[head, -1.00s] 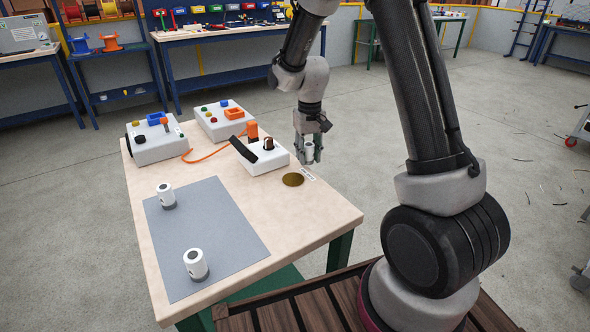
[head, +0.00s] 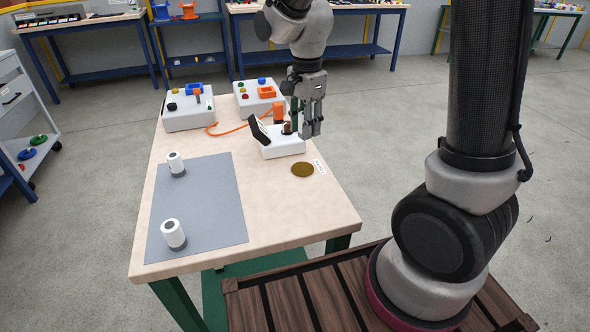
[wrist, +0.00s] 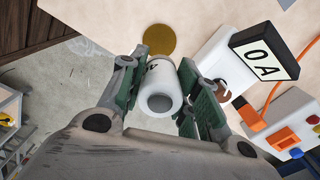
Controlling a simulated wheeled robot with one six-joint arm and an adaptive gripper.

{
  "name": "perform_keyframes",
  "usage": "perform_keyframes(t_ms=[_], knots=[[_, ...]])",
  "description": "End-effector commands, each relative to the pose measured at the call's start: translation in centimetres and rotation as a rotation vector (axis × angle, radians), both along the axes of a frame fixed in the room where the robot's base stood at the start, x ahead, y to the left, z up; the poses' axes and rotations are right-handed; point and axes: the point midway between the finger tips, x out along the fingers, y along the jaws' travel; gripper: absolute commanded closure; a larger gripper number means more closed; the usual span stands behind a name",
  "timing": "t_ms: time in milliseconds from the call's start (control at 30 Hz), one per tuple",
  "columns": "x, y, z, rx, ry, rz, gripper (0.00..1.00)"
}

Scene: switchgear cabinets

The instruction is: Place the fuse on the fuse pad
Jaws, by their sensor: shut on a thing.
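The fuse, a white cylinder with a grey end (wrist: 158,92), is held between the green-padded fingers of my gripper (wrist: 158,98) in the wrist view. In the head view my gripper (head: 308,122) hangs over the right side of the white switch box, and the fuse is not clearly visible there. The fuse pad, a flat brown-gold disc (head: 302,170), lies bare on the table, nearer the camera than the gripper. It also shows in the wrist view (wrist: 159,40), just beyond the fuse and partly hidden by it. The fuse is apart from the pad.
The white switch box (head: 282,146) with a tilted black-framed sign (head: 258,131) stands close behind the pad. Two button boxes (head: 188,112) (head: 258,98) and an orange cable are farther back. The tabletop's front right is clear.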

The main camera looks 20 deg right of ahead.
Motion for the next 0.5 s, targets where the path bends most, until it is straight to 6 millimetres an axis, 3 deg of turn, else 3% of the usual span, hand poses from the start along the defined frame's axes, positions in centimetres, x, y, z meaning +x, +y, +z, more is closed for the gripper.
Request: perform_keyframes(t_ms=[100,300,500], knots=[[-0.6,0.3,-0.2,-0.001,0.002,-0.069,0.93],[-0.7,0.3,-4.0,-0.002,0.005,-0.084,0.93],[-0.7,0.3,-6.4,-0.001,0.004,-0.083,0.93]])
